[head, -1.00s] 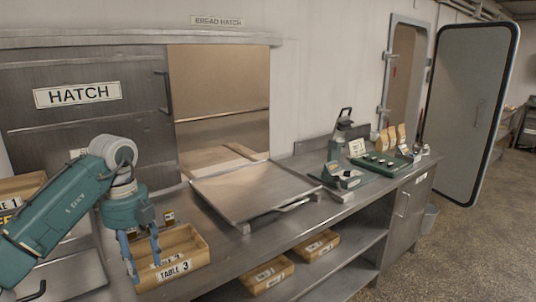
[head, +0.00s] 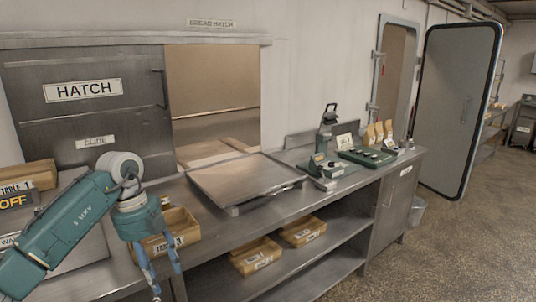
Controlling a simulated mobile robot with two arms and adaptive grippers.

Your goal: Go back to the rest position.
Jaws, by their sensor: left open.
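My left gripper (head: 166,283) is open and empty at the lower left of the head view. Its blue fingers point down, in front of the counter's front edge. The arm comes in from the left edge. Just behind the gripper, a wooden tray marked TABLE 3 (head: 184,236) stands on the steel counter (head: 290,201), partly hidden by the gripper body. My right gripper is not in view.
A wooden tray marked TABLE 1 (head: 32,176) stands at the far left. The flat steel tray (head: 245,180) lies before the open hatch. Two wooden trays (head: 256,256) sit on the lower shelf. Green equipment (head: 367,156) stands at the right. Floor (head: 455,240) is clear on the right.

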